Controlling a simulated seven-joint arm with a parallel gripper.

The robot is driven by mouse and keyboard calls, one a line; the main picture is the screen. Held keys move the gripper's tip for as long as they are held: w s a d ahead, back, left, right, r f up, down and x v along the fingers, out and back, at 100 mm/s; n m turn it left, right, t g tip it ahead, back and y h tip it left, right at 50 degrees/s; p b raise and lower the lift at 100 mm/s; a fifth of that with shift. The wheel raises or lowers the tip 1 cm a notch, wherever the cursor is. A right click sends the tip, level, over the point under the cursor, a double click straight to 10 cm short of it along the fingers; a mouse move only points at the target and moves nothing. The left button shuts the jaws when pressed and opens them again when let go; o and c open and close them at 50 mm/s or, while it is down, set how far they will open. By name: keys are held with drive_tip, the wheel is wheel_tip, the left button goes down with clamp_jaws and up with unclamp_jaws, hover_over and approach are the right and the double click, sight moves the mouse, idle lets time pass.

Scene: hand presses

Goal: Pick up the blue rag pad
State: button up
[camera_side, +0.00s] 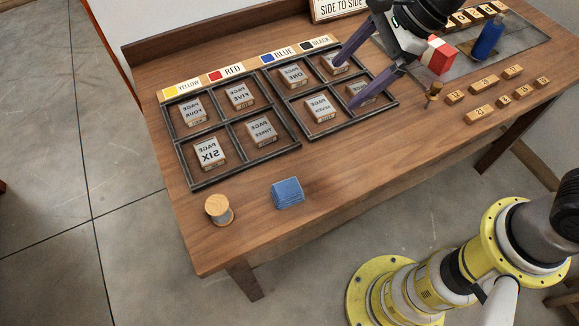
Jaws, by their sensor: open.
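The blue rag pad (287,193) lies on the wooden table near its front left edge, just right of a wooden spool. It looks like a small folded blue block, and nothing covers it. My gripper (346,80) is at the upper right, over the right-hand black frame. Its two dark fingers are spread apart with no object visible held between them. It is well away from the rag pad, up and to the right of it.
The spool (218,210) stands close to the pad's left. Two black divided frames (298,146) hold labelled blocks behind it. A red and white block (438,55), a blue bottle (488,38) and small wooden tiles (481,114) are at right. Table between pad and tiles is clear.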

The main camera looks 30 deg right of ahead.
drive_tip(key=a+f+g, duration=0.2)
drive_tip(key=a+f, duration=0.4)
drive_tip(key=f, duration=0.1)
drive_tip(key=n+g, duration=0.1)
approach(287, 188)
drive_tip(key=shift+h, duration=0.3)
drive_tip(key=x, duration=1)
drive_tip(key=shift+a, duration=0.25)
drive_tip(key=c, duration=1.4)
drive_tip(key=shift+r, duration=0.1)
drive_tip(key=shift+c, duration=0.2)
